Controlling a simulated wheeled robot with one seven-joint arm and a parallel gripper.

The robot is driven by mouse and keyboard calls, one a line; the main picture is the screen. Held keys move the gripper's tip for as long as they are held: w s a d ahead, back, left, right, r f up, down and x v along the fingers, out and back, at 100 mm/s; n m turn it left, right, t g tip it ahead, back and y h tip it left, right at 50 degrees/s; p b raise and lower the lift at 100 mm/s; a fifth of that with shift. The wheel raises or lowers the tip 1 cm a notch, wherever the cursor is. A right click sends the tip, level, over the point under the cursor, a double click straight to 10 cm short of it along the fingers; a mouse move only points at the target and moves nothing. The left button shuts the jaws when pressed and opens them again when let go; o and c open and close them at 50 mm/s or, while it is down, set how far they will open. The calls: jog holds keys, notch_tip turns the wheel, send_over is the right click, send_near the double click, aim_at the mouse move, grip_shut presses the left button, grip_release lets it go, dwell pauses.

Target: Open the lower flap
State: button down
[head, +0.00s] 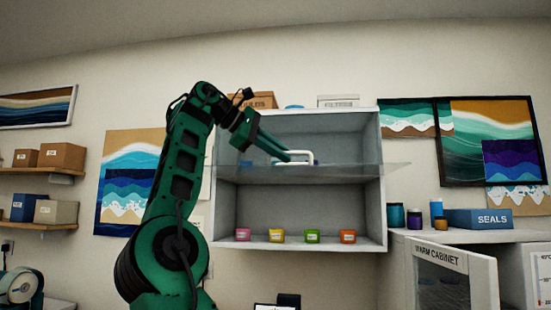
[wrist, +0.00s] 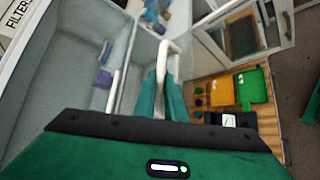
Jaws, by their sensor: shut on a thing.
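The wall cabinet (head: 376,215) has an upper and a lower compartment. A clear flap (head: 355,171) shows as a thin, nearly edge-on pane at mid height, sticking out past the cabinet's right side. The lower compartment's front is uncovered beneath it. The flap's white handle (head: 309,154) is at its front; it also shows in the wrist view (wrist: 162,58). My gripper (head: 287,157) is shut on this handle. In the wrist view, the fingers (wrist: 163,88) sit on either side of the handle's bar; the exact contact is partly hidden.
Small pink (head: 243,234), yellow (head: 276,236), green (head: 312,236) and orange (head: 347,236) pots stand on the cabinet floor. The warm cabinet (head: 448,280) stands lower right with its door ajar. Orange (wrist: 222,92) and green (wrist: 253,85) trays lie on a wooden surface.

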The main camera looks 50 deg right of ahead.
jog(key=shift+w, duration=0.25)
jog(key=c, duration=1.8)
grip_release()
jog(key=shift+w+d+f, duration=0.1)
jog(key=shift+d+f, duration=0.05)
jog(key=shift+d, duration=0.05)
jog(key=shift+a+r, duration=0.2)
jog(key=v, duration=0.4)
jog(key=shift+w+a+r, duration=0.1)
jog(key=shift+a+r, duration=0.1)
jog(key=shift+a, duration=0.1)
jog(key=shift+v, duration=1.1)
jog(key=shift+w, duration=0.1)
